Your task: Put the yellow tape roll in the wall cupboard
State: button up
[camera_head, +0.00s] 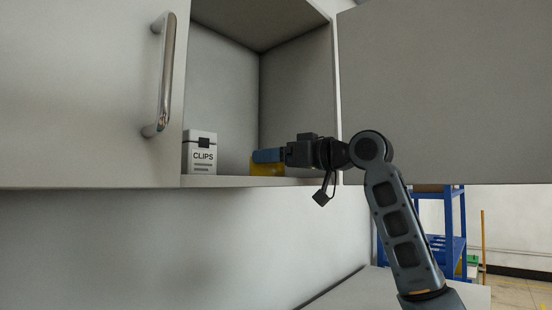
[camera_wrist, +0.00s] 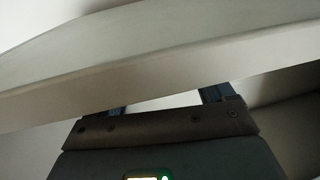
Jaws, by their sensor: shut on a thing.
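The yellow tape roll (camera_head: 266,169) is inside the open wall cupboard (camera_head: 222,90), low down at its floor and right of the clips box. Its upper part is covered by the blue fingers of my gripper (camera_head: 266,156). My gripper reaches in from the right and is shut on the roll. From this angle I cannot tell whether the roll touches the cupboard floor. In the wrist view, a pale board (camera_wrist: 150,65) crosses in front and hides the fingertips and the roll.
A white CLIPS box (camera_head: 200,154) stands on the cupboard floor at the left. A closed door with a metal handle (camera_head: 166,75) is left of the opening. A blue rack (camera_head: 440,215) stands behind.

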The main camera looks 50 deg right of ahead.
jog(key=o, duration=1.1)
jog(key=shift+f, duration=0.1)
jog(key=s, duration=0.4)
jog(key=s+d+b, duration=0.1)
jog(key=s, duration=0.3)
jog(key=s+d+b, duration=0.1)
jog(key=s, duration=0.3)
